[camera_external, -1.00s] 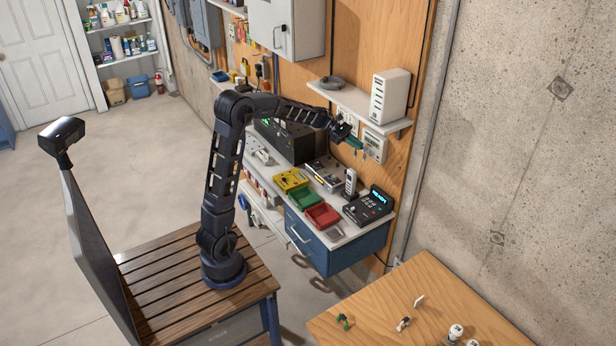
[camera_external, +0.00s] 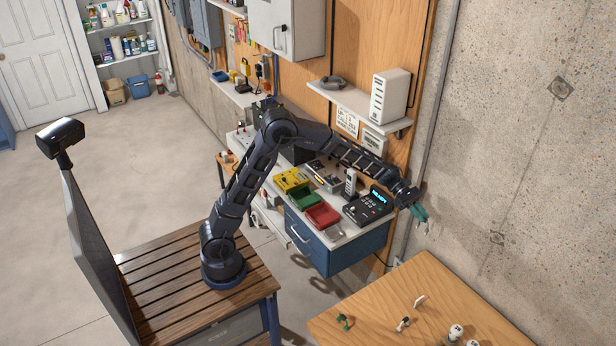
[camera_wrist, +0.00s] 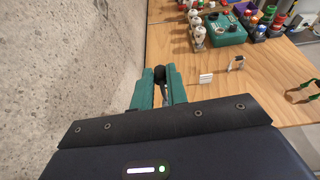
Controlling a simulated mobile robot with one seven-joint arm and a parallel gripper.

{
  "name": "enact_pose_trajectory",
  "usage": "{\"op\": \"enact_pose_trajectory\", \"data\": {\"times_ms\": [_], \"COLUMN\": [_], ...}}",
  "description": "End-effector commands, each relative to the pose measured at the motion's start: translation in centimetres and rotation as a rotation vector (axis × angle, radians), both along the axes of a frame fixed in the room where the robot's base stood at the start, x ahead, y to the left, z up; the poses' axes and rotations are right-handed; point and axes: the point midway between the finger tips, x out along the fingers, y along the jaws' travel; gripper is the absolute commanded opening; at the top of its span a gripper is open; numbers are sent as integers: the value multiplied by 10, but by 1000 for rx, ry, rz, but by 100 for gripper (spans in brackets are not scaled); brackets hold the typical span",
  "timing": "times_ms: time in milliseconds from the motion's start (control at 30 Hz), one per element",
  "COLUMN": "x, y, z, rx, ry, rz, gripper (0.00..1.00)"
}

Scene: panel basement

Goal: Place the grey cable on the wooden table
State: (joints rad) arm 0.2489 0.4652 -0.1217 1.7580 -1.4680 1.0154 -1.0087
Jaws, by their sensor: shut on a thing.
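My gripper (camera_external: 420,213) has green fingers and is in front of the concrete wall, above and behind the far edge of the wooden table (camera_external: 385,292). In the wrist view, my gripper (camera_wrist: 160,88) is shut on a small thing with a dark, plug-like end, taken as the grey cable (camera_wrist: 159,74). The fingers hide most of it. A thin pale bit hangs below the fingers in the external view. The wooden table's bare top also shows in the wrist view (camera_wrist: 222,98), to the right of the fingers.
Small items, including a white piece (camera_wrist: 206,79) and a green-handled thing (camera_wrist: 300,93), lie on the table. A green box (camera_wrist: 226,36) and several bottles crowd its far part. The concrete wall (camera_wrist: 75,60) is close on the left. A workbench with a black phone (camera_external: 368,206) stands behind.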

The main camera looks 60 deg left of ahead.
Motion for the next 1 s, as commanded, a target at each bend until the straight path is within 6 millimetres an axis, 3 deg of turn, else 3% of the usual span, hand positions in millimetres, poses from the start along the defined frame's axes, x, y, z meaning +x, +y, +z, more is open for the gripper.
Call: {"op": "enact_pose_trajectory", "data": {"times_ms": [100, 200, 533, 1000], "x": [-10, -15, -18, -19], "y": [-32, -48, -59, -59], "z": [-10, -14, -27, -126], "rx": [1, 1, 2, 2], "ry": [3, 3, 6, 8], "rz": [-25, -36, -43, -43], "gripper": [0, 0, 0, 0]}}
